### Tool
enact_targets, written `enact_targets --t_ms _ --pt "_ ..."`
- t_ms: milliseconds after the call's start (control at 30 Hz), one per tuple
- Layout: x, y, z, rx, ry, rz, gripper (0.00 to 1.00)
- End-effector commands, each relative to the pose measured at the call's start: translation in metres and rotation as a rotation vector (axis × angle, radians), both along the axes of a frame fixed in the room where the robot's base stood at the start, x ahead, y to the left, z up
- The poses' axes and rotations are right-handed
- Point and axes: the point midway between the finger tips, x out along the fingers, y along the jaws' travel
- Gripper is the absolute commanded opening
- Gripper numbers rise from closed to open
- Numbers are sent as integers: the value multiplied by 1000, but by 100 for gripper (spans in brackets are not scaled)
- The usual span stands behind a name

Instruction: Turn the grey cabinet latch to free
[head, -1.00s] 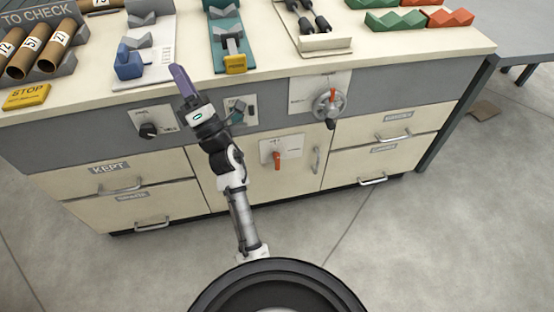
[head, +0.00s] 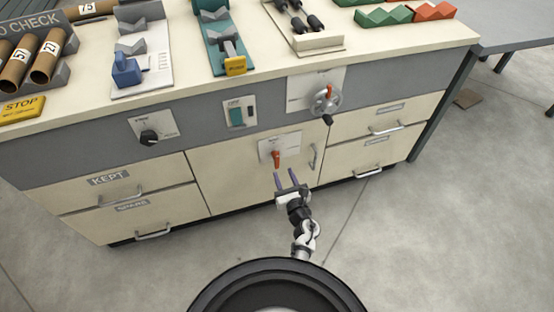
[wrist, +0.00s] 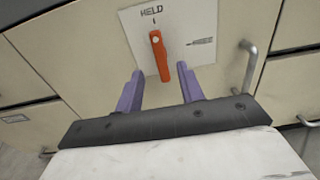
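The cabinet latch is an orange-red lever (head: 276,158) on a pale plate (head: 290,145) on the cabinet door below the worktop. In the wrist view the lever (wrist: 159,55) hangs roughly downward from its pivot, which sits under the word HELD on the plate (wrist: 200,22). My gripper (head: 285,174) is open just below the lever. In the wrist view its two purple fingers (wrist: 158,82) stand apart, left and right of the lever's lower end, with nothing between them held.
A vertical door handle (head: 312,157) stands to the right of the latch plate. A crank wheel (head: 325,102) is above right, a black knob (head: 149,137) and a switch panel (head: 240,112) above left. Drawers with bar handles flank the door. The floor in front is clear.

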Motion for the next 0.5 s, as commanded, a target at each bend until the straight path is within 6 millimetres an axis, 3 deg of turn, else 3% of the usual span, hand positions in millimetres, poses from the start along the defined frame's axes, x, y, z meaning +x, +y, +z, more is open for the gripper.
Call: enact_targets --t_ms 200,500 --pt "46 15 -1 0 -3 2 38" --pt "77 25 0 2 0 0 38"
